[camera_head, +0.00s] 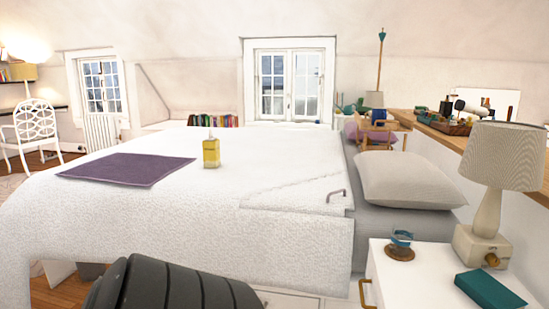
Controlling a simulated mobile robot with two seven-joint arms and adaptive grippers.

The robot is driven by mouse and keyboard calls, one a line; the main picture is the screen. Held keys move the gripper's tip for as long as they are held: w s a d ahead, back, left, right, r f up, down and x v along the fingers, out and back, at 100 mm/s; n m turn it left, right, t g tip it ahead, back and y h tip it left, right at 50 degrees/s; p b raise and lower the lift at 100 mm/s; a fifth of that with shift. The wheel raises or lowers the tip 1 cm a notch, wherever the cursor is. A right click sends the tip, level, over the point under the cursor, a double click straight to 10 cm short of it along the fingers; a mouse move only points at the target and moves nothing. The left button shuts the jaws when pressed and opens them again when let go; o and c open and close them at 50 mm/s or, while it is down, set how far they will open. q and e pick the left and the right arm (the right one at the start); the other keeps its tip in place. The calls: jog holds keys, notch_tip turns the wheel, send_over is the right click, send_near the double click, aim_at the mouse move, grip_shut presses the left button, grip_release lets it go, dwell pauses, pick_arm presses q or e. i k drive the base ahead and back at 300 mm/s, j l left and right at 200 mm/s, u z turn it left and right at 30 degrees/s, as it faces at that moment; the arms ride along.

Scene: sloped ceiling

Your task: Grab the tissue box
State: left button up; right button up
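A flat teal box or book (490,290) lies on the white nightstand (420,285) at the lower right. Neither of my grippers is in view.
A table lamp (500,165) and a small blue-and-brown item (400,245) stand on the nightstand. A purple cloth (125,169) and a grey pillow (405,180) lie on the bed. A dark ribbed shape (170,285) fills the bottom, left of centre. The bed's middle is mostly clear.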

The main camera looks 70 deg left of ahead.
aim_at(212, 154)
jog(key=i+j+u, duration=0.1)
jog(key=u, duration=0.25)
jog(key=i+u, duration=0.3)
jog(key=u, duration=1.85)
